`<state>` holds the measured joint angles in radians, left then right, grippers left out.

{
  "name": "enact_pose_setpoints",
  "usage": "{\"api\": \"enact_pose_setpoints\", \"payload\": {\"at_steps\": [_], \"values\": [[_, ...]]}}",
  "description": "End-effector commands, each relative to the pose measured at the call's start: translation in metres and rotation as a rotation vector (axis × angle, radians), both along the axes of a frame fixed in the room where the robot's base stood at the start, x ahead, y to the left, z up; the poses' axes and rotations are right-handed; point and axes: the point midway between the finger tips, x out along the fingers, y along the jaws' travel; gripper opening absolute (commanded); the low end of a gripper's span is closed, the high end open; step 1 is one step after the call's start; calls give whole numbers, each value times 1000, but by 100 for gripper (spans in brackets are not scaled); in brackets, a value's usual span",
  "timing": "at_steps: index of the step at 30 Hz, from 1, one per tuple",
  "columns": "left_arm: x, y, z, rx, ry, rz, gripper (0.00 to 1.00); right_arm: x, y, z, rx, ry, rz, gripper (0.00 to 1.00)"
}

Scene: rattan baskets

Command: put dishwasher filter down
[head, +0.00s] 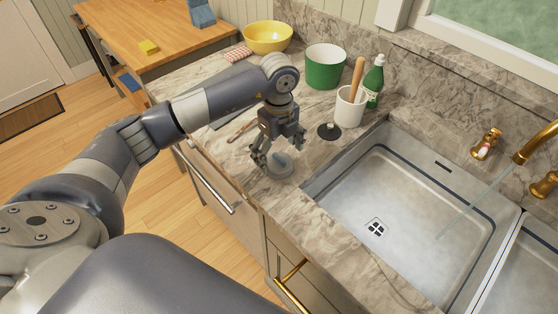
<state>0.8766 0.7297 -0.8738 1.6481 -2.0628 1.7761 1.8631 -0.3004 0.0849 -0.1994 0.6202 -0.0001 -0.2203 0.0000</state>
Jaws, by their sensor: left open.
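The dishwasher filter, as I take it, is a grey round piece (279,166) on the marble counter, left of the sink. It has a flat disc base and a small upright part on top. My left gripper (276,157) points down right over it, with its fingers open around or just above the piece. I cannot tell whether a finger touches it. The gripper hides part of its top. My right gripper is not in view.
The sink (400,215) with a water stream lies to the right. Behind stand a white crock (349,112), a green bottle (374,82), a green pot (324,70) and a yellow bowl (268,38). A black stopper (328,132) lies near the gripper. The counter's front edge is close.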

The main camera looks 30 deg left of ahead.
Motion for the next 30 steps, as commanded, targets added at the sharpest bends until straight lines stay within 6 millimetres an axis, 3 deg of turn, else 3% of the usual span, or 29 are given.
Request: {"api": "enact_pose_setpoints", "payload": {"at_steps": [1, 6, 14, 21, 30], "values": [[-1, -1, -3, 1, 4, 1, 86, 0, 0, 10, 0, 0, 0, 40], [0, -1, -25, -1, 1, 0, 86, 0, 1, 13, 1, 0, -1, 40], [0, -1, -29, 0, -1, -1, 86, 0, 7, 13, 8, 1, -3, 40], [0, -1, -29, 0, -1, -1, 36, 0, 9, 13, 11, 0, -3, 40], [0, -1, -28, 0, -1, 0, 32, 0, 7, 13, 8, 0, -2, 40]]}}
